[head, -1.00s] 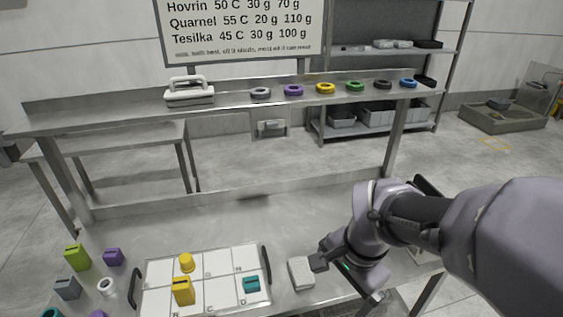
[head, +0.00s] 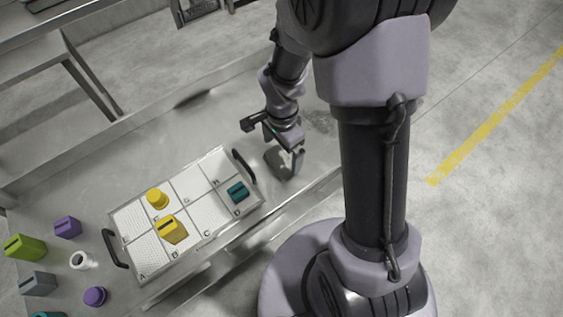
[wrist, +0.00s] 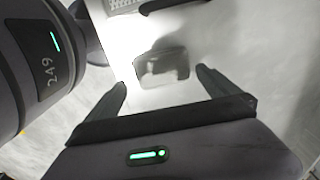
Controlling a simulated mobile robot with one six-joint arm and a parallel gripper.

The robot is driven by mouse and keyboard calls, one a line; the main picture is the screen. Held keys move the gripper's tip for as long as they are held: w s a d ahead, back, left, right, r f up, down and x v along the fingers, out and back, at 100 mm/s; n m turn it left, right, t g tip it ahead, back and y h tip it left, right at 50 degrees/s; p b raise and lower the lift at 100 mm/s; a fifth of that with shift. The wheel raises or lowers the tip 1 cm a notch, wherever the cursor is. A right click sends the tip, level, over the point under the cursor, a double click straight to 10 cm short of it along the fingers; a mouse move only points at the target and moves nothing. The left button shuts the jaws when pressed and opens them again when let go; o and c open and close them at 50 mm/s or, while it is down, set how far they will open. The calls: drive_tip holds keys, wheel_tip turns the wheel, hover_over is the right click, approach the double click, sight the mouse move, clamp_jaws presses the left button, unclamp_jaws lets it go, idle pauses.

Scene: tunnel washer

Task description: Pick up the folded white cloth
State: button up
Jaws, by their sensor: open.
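In the head view the same dark patch (head: 277,160) shows beside the right end of the tray, partly behind my gripper. My gripper (wrist: 162,82) is open and empty, its fingers on either side of the shape in the wrist picture. Its height above the table is unclear.
A white partitioned tray (head: 196,222) with black handles holds two yellow pieces (head: 173,230) and a teal block (head: 237,191). Left of it stand a green block (head: 25,247), purple pieces (head: 67,227) and a white ring (head: 82,260). The table behind the tray is clear.

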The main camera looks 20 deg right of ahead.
sight(282, 159)
drive_tip(key=f+b, duration=0.1)
drive_tip(key=f, duration=0.1)
drive_tip(key=f+b, duration=0.1)
drive_tip(key=f, duration=0.2)
drive_tip(key=shift+w, duration=0.2)
drive_tip(key=shift+r, duration=0.25)
drive_tip(key=c, duration=1.1)
